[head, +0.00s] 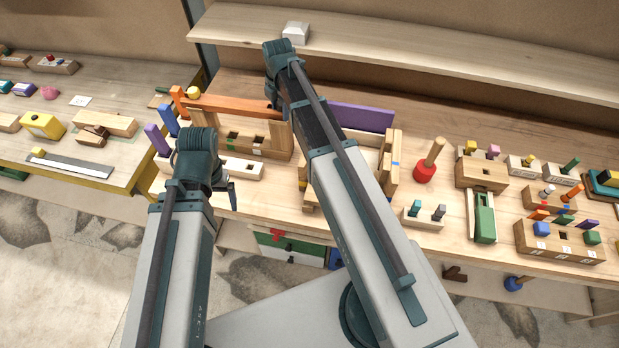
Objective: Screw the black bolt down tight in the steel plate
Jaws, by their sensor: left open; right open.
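I cannot make out a black bolt in the head view. A flat grey metal-looking strip (75,163) lies on the left table; I cannot tell whether it is the steel plate. My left gripper (228,192) shows partly beside its dark wrist, over the front edge of the main table. It is open, well to the right of the grey strip, and nothing shows in it. My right arm reaches up over the middle of the main table, its wrist (284,58) near the shelf. Its gripper is hidden behind the arm.
A wooden frame with an orange bar (230,106) stands behind my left wrist. A purple board (362,117) is right of my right arm. A red-based peg (424,172) and several slotted blocks (560,240) fill the right side. A long shelf (420,54) runs along the back.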

